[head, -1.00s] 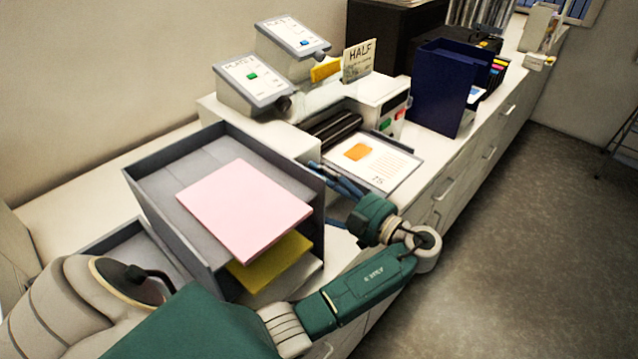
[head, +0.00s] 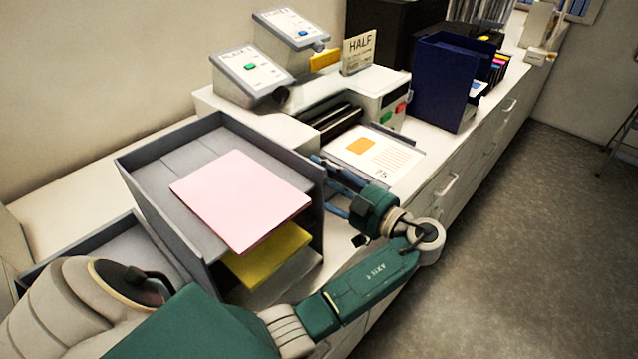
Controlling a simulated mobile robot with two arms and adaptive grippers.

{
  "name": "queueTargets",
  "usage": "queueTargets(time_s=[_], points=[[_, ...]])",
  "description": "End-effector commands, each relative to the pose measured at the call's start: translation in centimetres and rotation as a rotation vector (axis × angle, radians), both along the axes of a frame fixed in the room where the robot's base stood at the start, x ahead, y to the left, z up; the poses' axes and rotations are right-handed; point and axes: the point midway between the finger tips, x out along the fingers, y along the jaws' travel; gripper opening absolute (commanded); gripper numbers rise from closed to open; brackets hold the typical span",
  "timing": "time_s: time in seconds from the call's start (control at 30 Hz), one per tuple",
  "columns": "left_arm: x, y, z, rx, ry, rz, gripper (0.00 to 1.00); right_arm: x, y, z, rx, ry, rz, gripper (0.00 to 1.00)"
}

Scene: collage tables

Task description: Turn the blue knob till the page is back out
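The page (head: 378,158) is white with an orange square and lines of print. It lies face up on the tray at the printer-like machine's (head: 352,107) front, by dark rollers. Two slanted panels stand behind: one with a green mark (head: 250,68), one with a blue mark (head: 300,30). A small greyish knob (head: 319,46) sits at the blue-marked panel's side; I see no clearly blue knob. My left gripper (head: 325,183) has its blue fingers spread, between the tray stack and the page. Its tips are partly hidden by the stack. Nothing shows between them. My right gripper is out of view.
A grey tray stack (head: 160,150) with pink sheets (head: 240,198) and yellow sheets (head: 268,255) stands close to my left arm. Open floor lies at right.

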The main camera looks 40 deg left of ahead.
Motion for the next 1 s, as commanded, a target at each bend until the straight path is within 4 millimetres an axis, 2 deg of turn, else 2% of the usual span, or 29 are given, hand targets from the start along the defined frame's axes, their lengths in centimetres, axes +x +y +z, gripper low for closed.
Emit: queueTargets(time_s=[0.03,0.2,0.5,1.0], points=[[0.1,0.1,0.1,0.009,0.024,0.002,0.2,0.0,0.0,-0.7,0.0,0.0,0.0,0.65],[0.1,0.1,0.2,0.019,0.147,0.001,0.2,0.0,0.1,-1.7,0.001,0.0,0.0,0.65],[0.2,0.1,0.5,0.032,0.3,0.0,0.2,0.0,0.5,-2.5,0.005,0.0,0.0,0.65],[0.4,0.1,0.8,0.04,0.351,-0.003,0.2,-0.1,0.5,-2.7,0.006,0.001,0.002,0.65]])
